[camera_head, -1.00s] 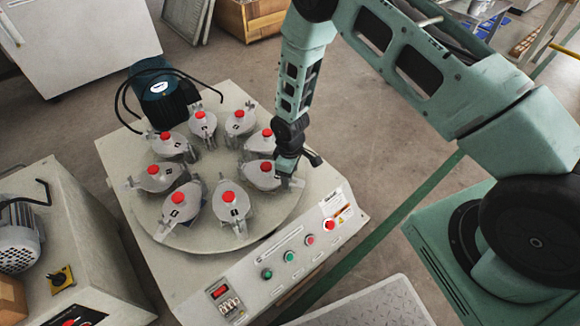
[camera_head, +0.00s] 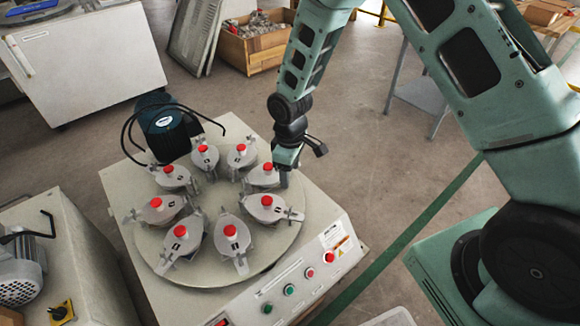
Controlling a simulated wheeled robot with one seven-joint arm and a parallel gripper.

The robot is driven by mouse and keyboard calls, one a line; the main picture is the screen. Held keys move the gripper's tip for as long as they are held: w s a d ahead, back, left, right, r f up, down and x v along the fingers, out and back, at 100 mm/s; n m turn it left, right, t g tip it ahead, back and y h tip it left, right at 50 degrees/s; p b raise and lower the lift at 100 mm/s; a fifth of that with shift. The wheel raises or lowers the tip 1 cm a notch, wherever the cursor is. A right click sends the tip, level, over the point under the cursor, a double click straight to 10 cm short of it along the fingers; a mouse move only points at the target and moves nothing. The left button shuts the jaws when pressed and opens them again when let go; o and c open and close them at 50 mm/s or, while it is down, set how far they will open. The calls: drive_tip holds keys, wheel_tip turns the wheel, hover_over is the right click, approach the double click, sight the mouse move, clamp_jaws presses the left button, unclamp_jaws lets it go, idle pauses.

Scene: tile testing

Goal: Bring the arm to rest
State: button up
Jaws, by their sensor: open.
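My arm, in pale green, reaches in from the upper right of the head view. My gripper (camera_head: 284,180) hangs at its end, pointing down, at the right edge of the round turntable (camera_head: 207,275). It is close to the grey clamped jars with red knobs, near the jar at the right rear (camera_head: 263,178). I cannot tell whether it touches that jar. The fingertips are small and partly hidden, and I see nothing held between them.
The turntable sits on a beige machine (camera_head: 165,300) with buttons along its front panel and a dark motor (camera_head: 163,125) behind. Another machine (camera_head: 75,250) stands at left. A white cabinet (camera_head: 85,65) and a wooden crate (camera_head: 255,45) stand behind.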

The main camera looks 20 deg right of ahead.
drive_tip(key=shift+r, duration=0.2)
idle(0.4)
drive_tip(key=s+a+r, duration=0.3)
drive_tip(key=s+r, duration=0.2)
drive_tip(key=r, duration=0.2)
drive_tip(key=s+a+r, duration=0.3)
drive_tip(key=s+r, duration=0.2)
drive_tip(key=r, duration=0.2)
drive_tip(key=s+r+m, duration=0.1)
drive_tip(key=s+r, duration=0.3)
drive_tip(key=s, duration=0.4)
drive_tip(key=s+r+m, duration=0.1)
drive_tip(key=s+r, duration=0.4)
drive_tip(key=s, duration=0.4)
wheel_tip(320, 180, up, 17)
drive_tip(key=p, duration=1.7)
drive_tip(key=shift+y, duration=0.3)
